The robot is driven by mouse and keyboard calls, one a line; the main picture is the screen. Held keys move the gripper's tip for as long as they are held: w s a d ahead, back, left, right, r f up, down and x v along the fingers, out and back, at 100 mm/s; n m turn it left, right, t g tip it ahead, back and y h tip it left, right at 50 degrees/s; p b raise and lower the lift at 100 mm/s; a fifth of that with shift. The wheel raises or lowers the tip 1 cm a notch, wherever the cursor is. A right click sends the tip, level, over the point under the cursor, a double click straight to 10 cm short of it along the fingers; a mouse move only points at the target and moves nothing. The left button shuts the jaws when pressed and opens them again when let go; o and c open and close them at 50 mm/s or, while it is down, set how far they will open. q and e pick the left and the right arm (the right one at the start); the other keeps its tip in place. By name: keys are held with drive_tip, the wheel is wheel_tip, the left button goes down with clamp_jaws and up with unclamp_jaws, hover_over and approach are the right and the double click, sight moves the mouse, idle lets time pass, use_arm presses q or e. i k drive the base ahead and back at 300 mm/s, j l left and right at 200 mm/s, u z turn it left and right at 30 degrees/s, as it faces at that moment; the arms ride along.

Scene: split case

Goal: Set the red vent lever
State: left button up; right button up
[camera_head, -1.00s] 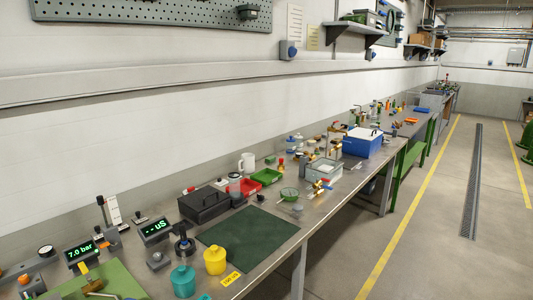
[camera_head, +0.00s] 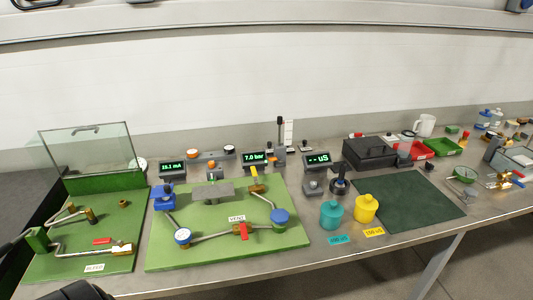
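The red vent lever (camera_head: 243,231) sits on a brass valve in a pipe run on a green board, just below the white VENT label (camera_head: 237,218). It appears to stand roughly upright, across the pipe; its exact angle is hard to tell. A second red lever (camera_head: 102,241) lies along its valve on the left green board, above the BLEED label (camera_head: 94,268). The display (camera_head: 254,157) behind the vent board reads 7.0 bar. I cannot make out any gripper fingers. A dark rounded shape shows at the bottom left edge, possibly part of my arm.
A clear panel (camera_head: 88,150) stands behind the bleed board.

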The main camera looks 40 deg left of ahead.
sight(243, 229)
drive_tip(key=u, duration=1.85)
